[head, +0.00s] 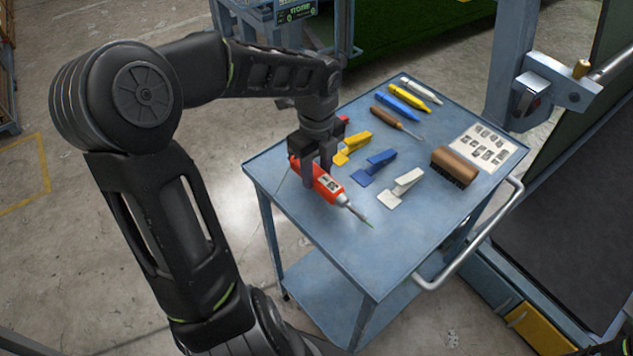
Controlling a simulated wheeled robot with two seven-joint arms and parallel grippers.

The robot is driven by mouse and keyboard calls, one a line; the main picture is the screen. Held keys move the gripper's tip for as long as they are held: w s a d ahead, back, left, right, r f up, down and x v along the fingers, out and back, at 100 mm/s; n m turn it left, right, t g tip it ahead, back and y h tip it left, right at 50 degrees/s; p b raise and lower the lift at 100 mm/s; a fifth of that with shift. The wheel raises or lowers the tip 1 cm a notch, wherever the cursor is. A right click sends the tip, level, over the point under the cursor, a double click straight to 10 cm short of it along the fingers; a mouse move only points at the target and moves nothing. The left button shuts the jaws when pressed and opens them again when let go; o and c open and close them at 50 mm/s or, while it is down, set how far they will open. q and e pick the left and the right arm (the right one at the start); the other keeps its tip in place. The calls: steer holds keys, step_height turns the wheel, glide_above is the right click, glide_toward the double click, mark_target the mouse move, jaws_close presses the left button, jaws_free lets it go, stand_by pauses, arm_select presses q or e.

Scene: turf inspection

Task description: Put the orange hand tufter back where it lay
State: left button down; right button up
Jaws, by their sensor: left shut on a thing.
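The orange hand tufter (325,185) is at the left side of the blue cart top (330,233), its thin metal tip pointing to the lower right. My left gripper (318,177) comes down on it from above and is shut around its orange body. The gripper fingers hide part of the body. I cannot tell whether the tufter touches the cart top or is slightly above it. My right gripper is not in view.
Beside the tufter lie yellow (352,148), blue (374,167) and white (401,188) scraper-like tools. Behind are a wood-handled tool (396,121), several markers, a brush (454,167) and a printed sheet (485,148). The cart's front corner is bare; a rail handle (470,248) runs along its right.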

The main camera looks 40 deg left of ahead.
mark_target(317, 184)
arm_select(q)
steer(key=shift+r, duration=0.1)
steer(key=shift+f, duration=1.95)
steer(key=c, duration=0.9)
jaws_free()
step_height(317, 184, up, 12)
steer(key=shift+r, duration=0.1)
